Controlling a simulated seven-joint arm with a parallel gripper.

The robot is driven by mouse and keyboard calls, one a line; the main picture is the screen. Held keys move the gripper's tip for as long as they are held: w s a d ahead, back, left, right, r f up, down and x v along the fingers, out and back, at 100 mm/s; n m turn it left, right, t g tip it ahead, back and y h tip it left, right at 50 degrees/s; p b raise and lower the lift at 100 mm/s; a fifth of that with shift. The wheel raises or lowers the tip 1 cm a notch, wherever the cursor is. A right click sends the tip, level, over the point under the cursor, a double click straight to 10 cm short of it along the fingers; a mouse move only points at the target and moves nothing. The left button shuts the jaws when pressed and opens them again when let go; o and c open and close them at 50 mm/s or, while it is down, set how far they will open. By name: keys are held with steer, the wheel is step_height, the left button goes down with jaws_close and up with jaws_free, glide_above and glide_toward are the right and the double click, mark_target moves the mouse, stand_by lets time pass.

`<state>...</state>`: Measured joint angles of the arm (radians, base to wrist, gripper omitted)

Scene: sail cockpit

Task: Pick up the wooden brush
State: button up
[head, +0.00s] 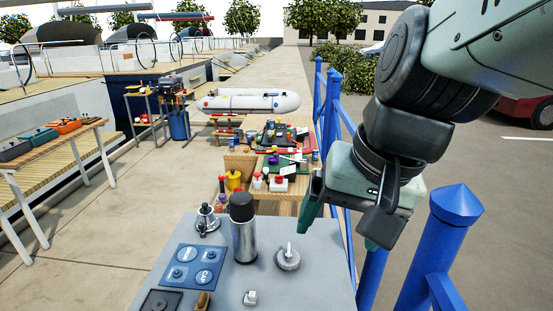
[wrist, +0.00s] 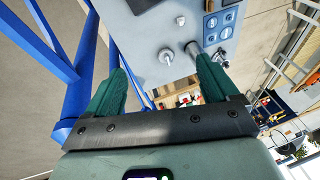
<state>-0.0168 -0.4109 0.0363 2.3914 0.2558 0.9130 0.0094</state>
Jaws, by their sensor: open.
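A small brown wooden piece (head: 203,301), which may be the wooden brush, lies at the near edge of the grey top (head: 215,285), partly cut off by the picture's bottom. I cannot make out bristles on it. My gripper (head: 338,238) is open and empty at the right edge of the grey top, above it and well to the right of the brown piece. In the wrist view my gripper (wrist: 162,68) shows both green fingers apart with nothing between them. No brush can be made out in the wrist view.
A tall steel flask (head: 244,240) with a black cap, a silver winch (head: 207,220), a round knob (head: 288,257) and a blue switch panel (head: 194,268) stand on the grey top. Blue railing posts (head: 440,240) are close on the right. A cluttered wooden table (head: 275,205) lies beyond.

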steer(key=w+a+f+m+g+y, duration=0.3)
steer(key=w+a+f+g+y, duration=0.1)
steer(key=w+a+f, duration=0.4)
steer(key=m+y, duration=0.5)
steer(key=m, duration=0.4)
glide_toward(204, 297)
steer(key=d+r, duration=0.4)
steer(key=r, duration=0.5)
steer(key=a+f+m, duration=0.1)
steer(key=f, duration=0.2)
steer(key=f+m+y, duration=0.1)
steer(key=f+m, duration=0.1)
steer(key=f, duration=0.2)
steer(key=a+f+m+t+y, duration=0.1)
steer(key=f+m, duration=0.1)
steer(key=f, duration=0.1)
steer(key=shift+a+f, duration=0.15)
steer(key=shift+a, duration=0.25)
steer(key=x, duration=0.4)
steer(key=shift+a+f, duration=0.15)
steer(key=shift+a, duration=0.15)
steer(key=x, duration=0.4)
steer(key=shift+s+a+f, duration=0.25)
steer(key=shift+s+a, duration=0.05)
steer(key=shift+s, duration=0.1)
steer(key=shift+a+f, duration=0.2)
steer(key=shift+a, duration=0.4)
steer(key=shift+c, duration=0.4)
steer(key=c, duration=1.1)
